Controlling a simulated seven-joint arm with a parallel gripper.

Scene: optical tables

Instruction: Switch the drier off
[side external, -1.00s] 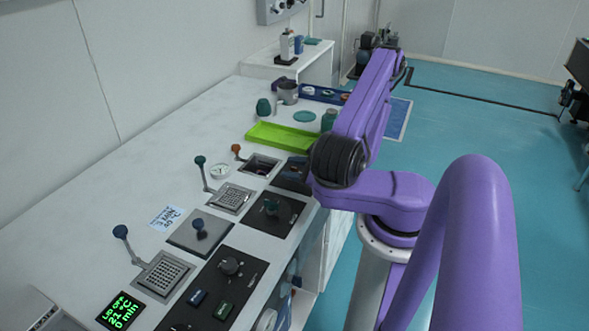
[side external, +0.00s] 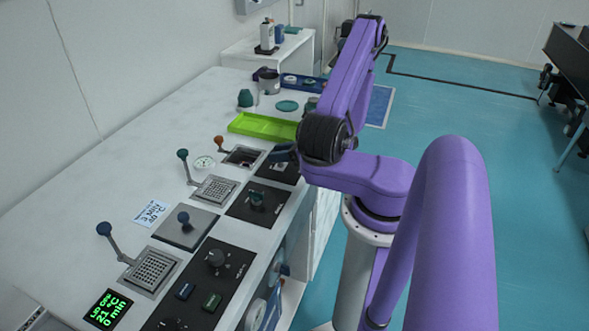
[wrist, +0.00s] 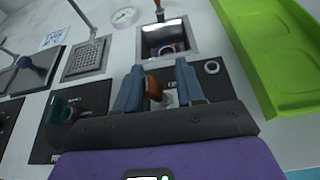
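My gripper (wrist: 158,70) is over a dark control panel (wrist: 208,84) at the front of a square sunken well (wrist: 168,42). Its two blue fingers stand apart. A brown-orange switch handle (wrist: 153,88) shows between them, closer to the left finger; contact is unclear. In the side external view, my gripper (side external: 283,152) is low over the panel (side external: 277,171) and the handle is hidden. The well (side external: 242,157) has an orange-knobbed lever (side external: 219,141) beside it. No lettering that names the drier is readable.
A green tray (side external: 262,126) lies close behind the well. Nearer stand a panel with a teal knob (side external: 256,200), grated wells with levers (side external: 154,270), and a green-lit display (side external: 107,310). The bench's left side is mostly clear.

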